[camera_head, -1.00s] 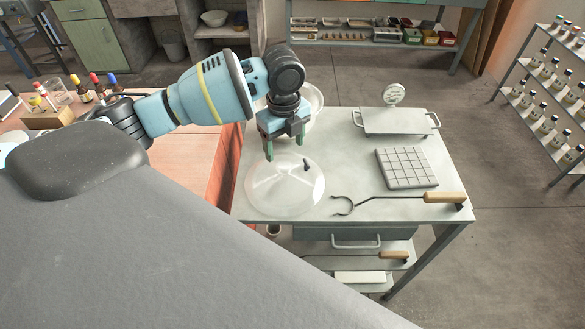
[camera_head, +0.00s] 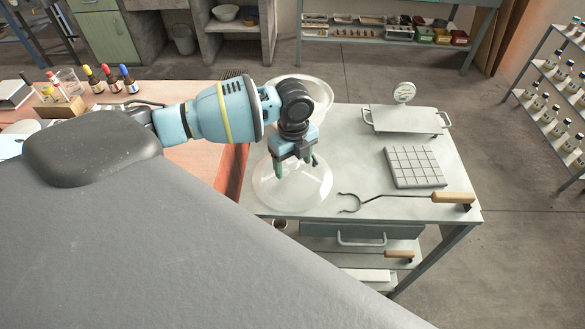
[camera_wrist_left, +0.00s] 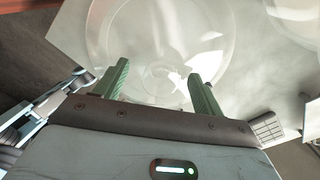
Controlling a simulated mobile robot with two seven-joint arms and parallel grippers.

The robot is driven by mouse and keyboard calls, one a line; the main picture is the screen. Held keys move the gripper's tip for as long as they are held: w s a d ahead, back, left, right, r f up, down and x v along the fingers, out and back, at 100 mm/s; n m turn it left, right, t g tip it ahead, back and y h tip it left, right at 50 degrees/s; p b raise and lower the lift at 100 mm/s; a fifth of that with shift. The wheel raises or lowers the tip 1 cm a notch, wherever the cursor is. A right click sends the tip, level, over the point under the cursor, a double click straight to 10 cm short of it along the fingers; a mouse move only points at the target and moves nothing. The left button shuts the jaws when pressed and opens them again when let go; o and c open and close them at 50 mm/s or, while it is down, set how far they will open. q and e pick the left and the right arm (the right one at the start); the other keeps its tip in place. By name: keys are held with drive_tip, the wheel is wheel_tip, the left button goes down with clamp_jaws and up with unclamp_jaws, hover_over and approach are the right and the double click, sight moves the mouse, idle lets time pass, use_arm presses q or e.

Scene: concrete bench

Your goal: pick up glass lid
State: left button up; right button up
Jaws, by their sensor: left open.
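In the left wrist view the clear lid (camera_wrist_left: 150,28) lies beyond the two open fingers (camera_wrist_left: 158,70). I cannot tell whether the fingertips touch the glass. My right gripper does not show.
A glass bowl (camera_head: 318,88) stands behind my gripper. A wooden table (camera_head: 195,165) adjoins at left.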

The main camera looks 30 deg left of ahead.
use_arm(q)
drive_tip(key=shift+s+f, duration=0.15)
drive_tip(key=shift+f, duration=0.05)
clamp_jaws()
idle(0.3)
